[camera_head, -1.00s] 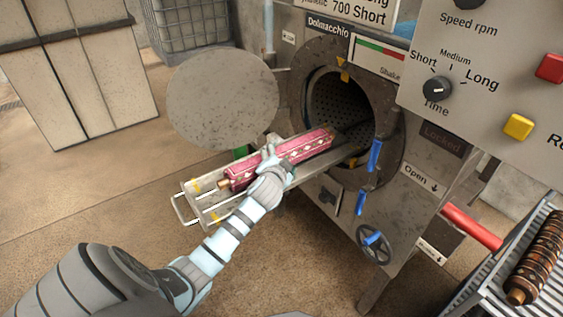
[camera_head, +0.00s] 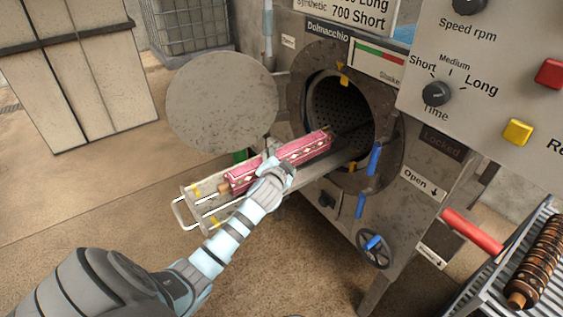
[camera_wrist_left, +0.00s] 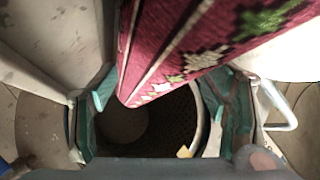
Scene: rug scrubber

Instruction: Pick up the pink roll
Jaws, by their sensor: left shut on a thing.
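The pink roll (camera_head: 303,148) is a patterned rug rolled on a wooden core. It lies lengthwise on the metal tray (camera_head: 186,205) that sticks out of the machine's round opening, its far end near the drum. My left gripper (camera_head: 268,165) is at the roll's middle, shut on it from the near side. In the left wrist view the pink roll (camera_wrist_left: 180,50) fills the upper middle, between the teal fingers of my left gripper (camera_wrist_left: 160,105). Whether the roll rests on the tray or is slightly raised cannot be told. My right gripper is not in view.
The round door (camera_head: 222,103) stands open left of the drum opening (camera_head: 342,105). Blue handles (camera_head: 374,160) and a red bar (camera_head: 472,230) stick out on the right. A brown roll (camera_head: 537,262) lies on a rack at lower right. Open floor lies left of the tray.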

